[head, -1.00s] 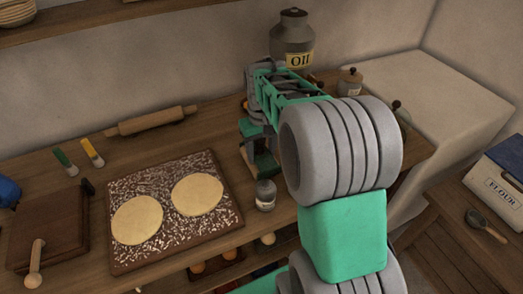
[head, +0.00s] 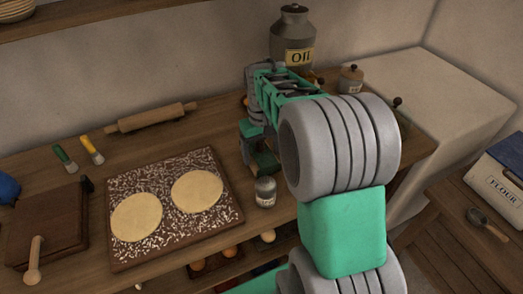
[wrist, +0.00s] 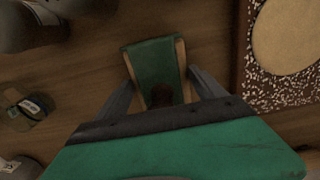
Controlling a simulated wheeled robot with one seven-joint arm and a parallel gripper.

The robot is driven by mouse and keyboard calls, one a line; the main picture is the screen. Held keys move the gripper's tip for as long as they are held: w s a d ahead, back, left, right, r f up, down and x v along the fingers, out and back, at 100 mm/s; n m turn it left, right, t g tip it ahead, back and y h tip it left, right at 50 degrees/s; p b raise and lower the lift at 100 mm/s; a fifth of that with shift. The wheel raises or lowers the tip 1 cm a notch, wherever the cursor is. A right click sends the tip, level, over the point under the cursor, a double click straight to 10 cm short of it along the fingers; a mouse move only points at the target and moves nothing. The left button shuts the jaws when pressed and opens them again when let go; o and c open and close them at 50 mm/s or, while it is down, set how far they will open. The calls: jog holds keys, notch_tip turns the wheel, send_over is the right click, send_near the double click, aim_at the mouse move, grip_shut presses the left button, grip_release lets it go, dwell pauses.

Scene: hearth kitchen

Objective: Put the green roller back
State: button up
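A green piece with tan wooden side edges (wrist: 152,58) lies on the table between my fingers in the wrist view. A dark brown round knob or handle end (wrist: 161,95) shows at its near end. I cannot tell whether this is the roller or a holder for it. In the head view its green part (head: 265,162) shows low beside my gripper, partly hidden by my arm. My gripper (wrist: 160,80) is open, its fingers spread to either side of the green piece. Whether they touch it is unclear.
A floured board (head: 222,219) with two dough rounds lies to the left. A small grey-lidded jar (head: 265,192) stands close by my gripper. The oil jar (head: 292,38) is behind. A wooden rolling pin (head: 150,117), two brushes and a dark wooden board (head: 50,225) are farther left.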

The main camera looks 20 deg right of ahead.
notch_tip(320, 180, up, 14)
jog(key=shift+f+p, duration=0.25)
jog(key=shift+p, duration=0.05)
